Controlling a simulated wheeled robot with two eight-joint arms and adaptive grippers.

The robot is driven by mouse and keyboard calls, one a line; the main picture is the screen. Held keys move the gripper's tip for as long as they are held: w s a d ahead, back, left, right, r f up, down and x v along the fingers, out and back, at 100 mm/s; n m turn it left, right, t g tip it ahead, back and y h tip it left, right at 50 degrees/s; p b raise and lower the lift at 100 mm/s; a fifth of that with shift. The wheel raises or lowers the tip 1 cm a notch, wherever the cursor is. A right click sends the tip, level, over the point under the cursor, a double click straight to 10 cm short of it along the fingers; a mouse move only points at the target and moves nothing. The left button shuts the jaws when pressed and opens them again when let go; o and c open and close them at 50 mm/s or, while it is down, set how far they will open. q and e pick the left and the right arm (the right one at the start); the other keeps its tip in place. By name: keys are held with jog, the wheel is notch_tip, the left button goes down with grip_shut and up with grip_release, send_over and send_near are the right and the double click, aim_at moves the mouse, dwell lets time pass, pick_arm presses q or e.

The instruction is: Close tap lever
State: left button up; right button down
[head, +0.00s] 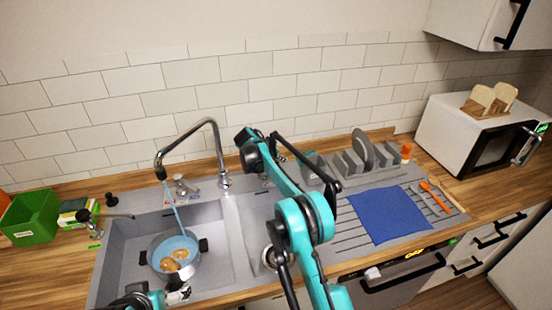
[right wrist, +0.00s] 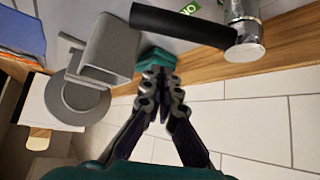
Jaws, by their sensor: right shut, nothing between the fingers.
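The tap lever (right wrist: 185,22) is a black bar on a chrome body (right wrist: 243,40), at the top of the right wrist view beside a green marking. In the head view I cannot make it out; my right arm covers part of the sink's back edge. My right gripper (right wrist: 160,80) is shut and empty, its fingertips apart from the lever. The curved spout (head: 200,125) pours water into a pot (head: 172,258). My left gripper (head: 178,294) is partly visible at the bottom edge; its opening is unclear.
A grey dish rack (head: 350,172) with a plate stands by the wall, right of my right arm. A blue cloth (head: 388,215) lies on the drainer. Another lever (head: 90,215) and a green box (head: 30,217) are at the left. A microwave (head: 470,130) is at the right.

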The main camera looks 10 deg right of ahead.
jog(key=shift+s+a+f+b, duration=0.3)
jog(key=shift+a+f, duration=0.2)
jog(key=shift+f, duration=0.1)
jog(key=shift+s+a+f+b, duration=0.25)
jog(key=shift+a+f, duration=0.2)
jog(key=shift+f, duration=0.25)
jog(key=shift+s+a, duration=0.1)
jog(key=shift+s+a+m+g+h+p, duration=0.2)
jog(key=shift+a+m+g+h+p, duration=0.1)
jog(key=shift+a+m+g, duration=0.25)
jog(key=shift+s+a+m+g+h+p, duration=0.25)
jog(key=shift+m+g+h, duration=0.1)
jog(key=shift+m, duration=0.4)
jog(key=shift+s+a+y, duration=0.25)
jog(key=shift+a, duration=0.9)
